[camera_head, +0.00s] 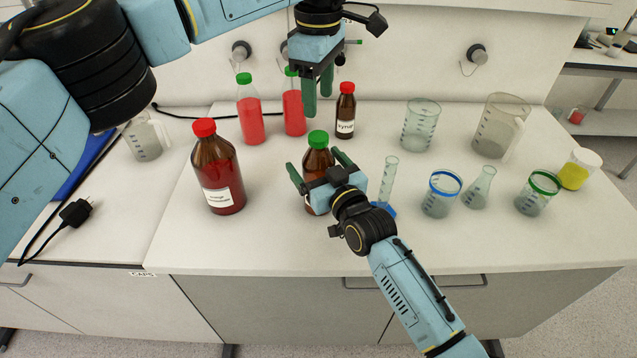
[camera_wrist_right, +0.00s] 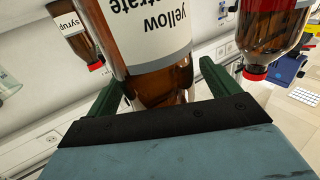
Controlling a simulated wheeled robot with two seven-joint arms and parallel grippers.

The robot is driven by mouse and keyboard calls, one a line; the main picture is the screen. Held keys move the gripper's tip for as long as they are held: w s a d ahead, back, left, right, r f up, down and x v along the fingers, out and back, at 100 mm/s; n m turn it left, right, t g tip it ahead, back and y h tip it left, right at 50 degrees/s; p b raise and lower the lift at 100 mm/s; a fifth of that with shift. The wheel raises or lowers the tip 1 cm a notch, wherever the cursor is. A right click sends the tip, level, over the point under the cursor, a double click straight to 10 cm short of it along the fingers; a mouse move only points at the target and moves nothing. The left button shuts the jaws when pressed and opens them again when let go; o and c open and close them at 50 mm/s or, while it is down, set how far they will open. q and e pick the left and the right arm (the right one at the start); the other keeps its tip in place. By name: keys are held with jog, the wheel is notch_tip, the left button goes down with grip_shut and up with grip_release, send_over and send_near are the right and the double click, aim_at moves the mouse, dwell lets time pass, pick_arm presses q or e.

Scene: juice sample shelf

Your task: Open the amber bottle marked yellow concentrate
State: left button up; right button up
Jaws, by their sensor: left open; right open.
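The amber bottle (camera_head: 318,163) with a green cap (camera_head: 318,139) stands upright on the bench. In the right wrist view the amber bottle (camera_wrist_right: 165,90) shows upside down, with a white label (camera_wrist_right: 150,30) on which "yellow" and "trate" can be read. My right gripper (camera_head: 314,163) is open, with one finger on each side of the bottle's body; contact cannot be told. It also shows in the right wrist view (camera_wrist_right: 160,90). My left gripper (camera_head: 318,104) is open and empty, pointing down above the green cap, apart from it.
A large amber bottle (camera_head: 218,178) with a red cap stands left, a syrup bottle (camera_head: 346,112) behind. Two red-liquid bottles (camera_head: 251,120) (camera_head: 293,112) stand at the back. A measuring cylinder (camera_head: 388,182) and several beakers stand right. A "CAPS" label (camera_head: 143,273) marks the front edge.

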aim_at(319, 136)
grip_shut()
pick_arm(q)
jog(key=m, duration=0.9)
jog(key=shift+m, duration=0.3)
jog(key=m, duration=0.3)
jog(key=shift+m, duration=0.3)
jog(key=m, duration=0.4)
jog(key=shift+f+m, duration=0.35)
jog(key=shift+m, duration=0.15)
notch_tip(319, 136, down, 7)
jog(key=shift+f, duration=0.15)
